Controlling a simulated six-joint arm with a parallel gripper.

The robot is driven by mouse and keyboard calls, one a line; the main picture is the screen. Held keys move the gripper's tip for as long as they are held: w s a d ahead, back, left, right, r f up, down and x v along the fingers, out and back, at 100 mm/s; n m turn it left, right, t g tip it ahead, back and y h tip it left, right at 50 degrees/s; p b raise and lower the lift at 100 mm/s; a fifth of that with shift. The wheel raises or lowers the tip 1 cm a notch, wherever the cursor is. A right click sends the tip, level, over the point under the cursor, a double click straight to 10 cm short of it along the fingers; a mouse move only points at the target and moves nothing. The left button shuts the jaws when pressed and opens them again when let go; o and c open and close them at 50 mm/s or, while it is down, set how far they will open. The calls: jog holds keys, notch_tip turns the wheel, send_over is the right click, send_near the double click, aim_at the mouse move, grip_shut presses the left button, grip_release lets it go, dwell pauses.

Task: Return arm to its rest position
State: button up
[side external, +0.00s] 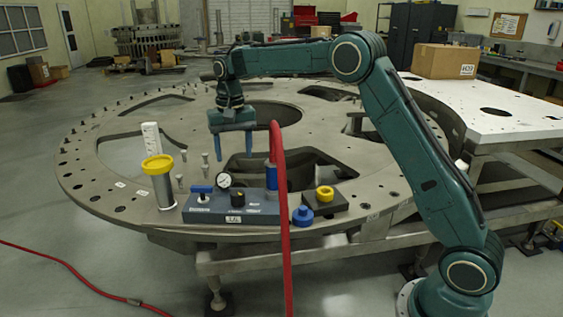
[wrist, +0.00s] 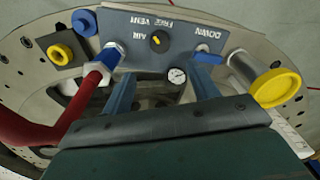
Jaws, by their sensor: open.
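My gripper (side external: 232,148) hangs from my green arm, pointing down over the turret plate (side external: 90,160), behind the grey control panel (side external: 235,207). Its two blue fingers are apart with nothing between them. In the wrist view the open fingers of my gripper (wrist: 163,95) point toward the panel (wrist: 120,25). The panel carries a dial gauge (side external: 223,181), a blue lever (side external: 202,190), a dark knob with a yellow mark (wrist: 157,40) and a blue hose fitting (side external: 271,176). A red hose (side external: 281,240) is joined to that fitting.
A yellow-capped cylinder (side external: 160,184) stands left of the panel. A blue cap (side external: 302,216) and a dark block with a yellow ring (side external: 325,196) lie to its right. Upright pins and a white block (side external: 151,138) stand nearby. A cardboard box (side external: 446,61) sits on the white table (side external: 480,105).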

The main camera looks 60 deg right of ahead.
jog(key=shift+s+r, duration=0.1)
jog(key=shift+r, duration=0.15)
jog(key=s+a+r+n+t, duration=0.1)
jog(key=s+a+r+n, duration=0.1)
jog(key=s+r, duration=0.45)
jog(key=s+a+r+n+t, duration=0.15)
jog(key=s+r, duration=0.25)
jog(key=s, duration=0.6)
jog(key=s+f+n+t, duration=0.1)
jog(key=s+f, duration=0.1)
jog(key=s, duration=0.8)
jog(key=s+a+f+n+t, duration=0.1)
jog(key=s+f+n+t, duration=0.1)
jog(key=s, duration=0.8)
jog(key=shift+s+a+f, duration=0.15)
jog(key=shift+s+f, duration=0.05)
jog(key=shift+f, duration=0.5)
